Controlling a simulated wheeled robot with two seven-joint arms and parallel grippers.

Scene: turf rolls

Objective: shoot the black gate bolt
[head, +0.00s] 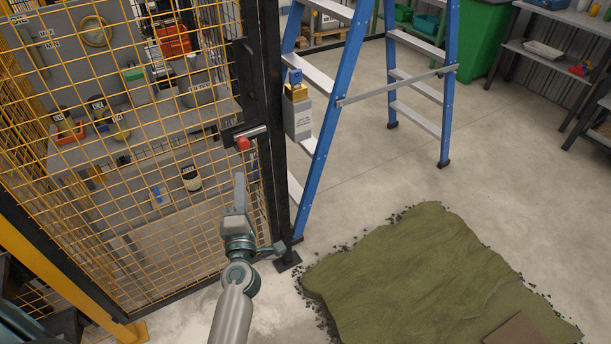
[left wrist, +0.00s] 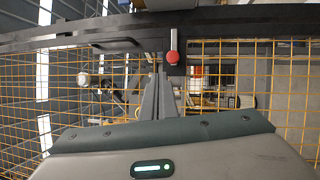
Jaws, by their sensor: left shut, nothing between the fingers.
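The black gate bolt (head: 233,133) sits on the dark edge of the yellow mesh gate (head: 150,220), beside the black post (head: 272,120). It has a bare metal rod (head: 251,131) and a red knob (head: 243,144). In the left wrist view the red knob (left wrist: 172,57) and the silver rod above it show just beyond my fingertips. My left gripper (head: 240,178) is shut and empty, a little below the knob and apart from it. Its closed fingers also show in the left wrist view (left wrist: 158,90). Whether the rod enters the post is too small to tell. My right gripper is out of view.
A blue stepladder (head: 330,130) stands right behind the post, with a grey box (head: 298,118) near it. A green turf mat (head: 420,270) lies on the floor at right. Behind the mesh is a bench (head: 130,140) with pots. Open concrete floor lies beyond the mat.

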